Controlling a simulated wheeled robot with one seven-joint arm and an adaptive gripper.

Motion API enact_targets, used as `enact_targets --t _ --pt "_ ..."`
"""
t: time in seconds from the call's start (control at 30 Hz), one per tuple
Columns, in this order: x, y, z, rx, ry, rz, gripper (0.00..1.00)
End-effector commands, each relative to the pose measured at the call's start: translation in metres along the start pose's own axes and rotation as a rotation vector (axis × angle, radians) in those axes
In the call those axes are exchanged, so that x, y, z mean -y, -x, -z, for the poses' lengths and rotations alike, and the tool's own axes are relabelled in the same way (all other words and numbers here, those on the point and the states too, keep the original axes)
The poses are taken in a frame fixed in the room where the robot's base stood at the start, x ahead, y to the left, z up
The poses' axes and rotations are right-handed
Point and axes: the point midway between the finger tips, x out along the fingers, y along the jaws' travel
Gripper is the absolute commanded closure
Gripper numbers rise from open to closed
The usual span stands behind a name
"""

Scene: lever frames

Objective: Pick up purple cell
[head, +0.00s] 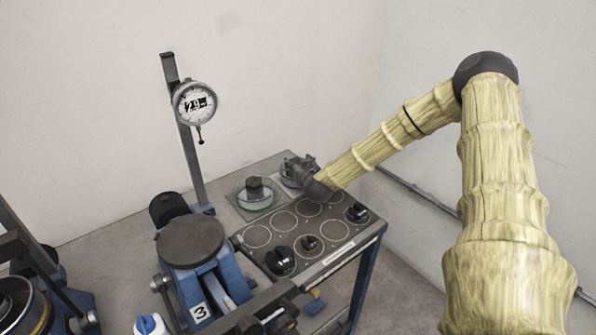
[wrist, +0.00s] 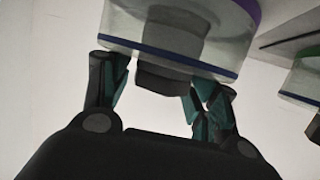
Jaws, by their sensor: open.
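The purple cell is a clear round dish with a purple rim, a blue band and a dark knob. It fills the top of the wrist view (wrist: 190,52), and its lower part is cut by the fingers. My gripper (wrist: 160,95) is open, with its teal-sided fingers on either side of the dark knob; I cannot tell whether they touch it. In the head view the purple cell (head: 289,183) stands at the far end of the bench, mostly hidden behind my gripper (head: 300,168).
A green-rimmed cell (head: 256,200) stands just left of it and also shows at the wrist view's right edge (wrist: 304,78). A dark panel (head: 284,222) with round marked spots and several black knobs lies nearer. A dial gauge post (head: 186,140) and a numbered blue lever frame (head: 205,285) stand left.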

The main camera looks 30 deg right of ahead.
Motion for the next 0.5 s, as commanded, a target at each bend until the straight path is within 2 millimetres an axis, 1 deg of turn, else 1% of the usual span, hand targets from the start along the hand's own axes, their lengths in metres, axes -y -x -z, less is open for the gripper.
enact_targets --t 0.17,0.43,0.47,0.5 --pt "0.0005 -0.0098 -0.0002 0.001 0.000 0.001 0.40" --pt "0.0005 -0.0112 -0.0007 0.001 0.000 0.001 0.40" --pt "0.0005 -0.0112 -0.0008 0.001 0.000 0.001 0.42" --pt "0.0005 -0.0111 -0.0007 0.001 0.000 0.001 0.49"
